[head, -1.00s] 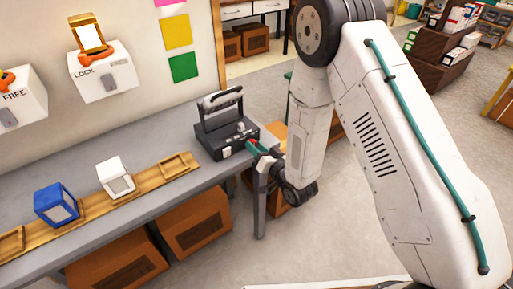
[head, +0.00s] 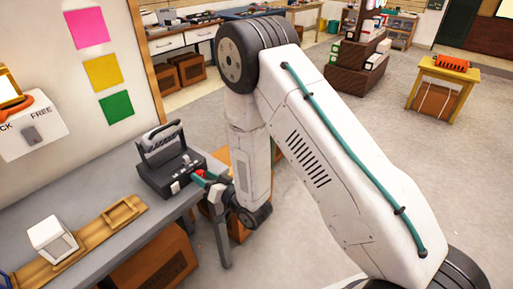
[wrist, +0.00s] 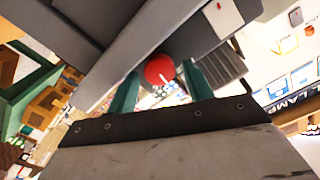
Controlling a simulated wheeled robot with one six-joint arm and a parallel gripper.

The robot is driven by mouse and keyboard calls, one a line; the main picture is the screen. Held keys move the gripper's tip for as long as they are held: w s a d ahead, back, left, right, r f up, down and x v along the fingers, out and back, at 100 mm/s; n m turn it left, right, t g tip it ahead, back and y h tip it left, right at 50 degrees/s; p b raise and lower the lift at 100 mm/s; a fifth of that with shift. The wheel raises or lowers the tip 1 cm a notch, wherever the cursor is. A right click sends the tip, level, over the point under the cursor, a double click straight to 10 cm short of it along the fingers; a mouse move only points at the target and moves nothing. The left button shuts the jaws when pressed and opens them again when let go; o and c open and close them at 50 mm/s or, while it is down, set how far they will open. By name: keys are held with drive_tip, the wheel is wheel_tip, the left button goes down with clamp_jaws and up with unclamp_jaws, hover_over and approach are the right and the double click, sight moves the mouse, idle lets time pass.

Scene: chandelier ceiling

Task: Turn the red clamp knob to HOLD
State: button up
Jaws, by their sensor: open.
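The red clamp knob (wrist: 159,69) is round with a pale mark on its face. It sits on the dark grey device (head: 168,172) with a raised handle, at the bench's right end. In the head view the knob (head: 199,173) is a small red spot at the device's front. My gripper (head: 210,179) is close in front of it. In the wrist view my gripper (wrist: 160,78) has its teal fingers apart, one on each side of the knob. I cannot tell whether they touch it. No HOLD mark is readable.
The grey bench (head: 98,185) carries a wooden rail (head: 85,240) and a white cube (head: 50,240) left of the device. A white switch box (head: 32,128) marked FREE hangs on the wall. Open floor (head: 330,120) lies to the right.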

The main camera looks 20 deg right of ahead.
drive_tip(key=n, duration=1)
drive_tip(key=shift+s+a+n, duration=0.1)
drive_tip(key=shift+a+n, duration=0.05)
drive_tip(key=shift+n, duration=0.25)
drive_tip(key=v, duration=0.8)
drive_tip(key=w+d+r+m+g+h, duration=0.35)
drive_tip(key=w+d+r+h, duration=0.25)
drive_tip(key=d+r, duration=0.3)
drive_tip(key=s+d+r+m+g+h, duration=0.3)
drive_tip(key=s+d+r, duration=0.5)
drive_tip(key=s+r, duration=0.3)
drive_tip(key=shift+s+r+m+g+h, duration=0.45)
drive_tip(key=shift+m+g, duration=0.3)
drive_tip(key=shift+g, duration=0.3)
drive_tip(key=shift+d, duration=0.15)
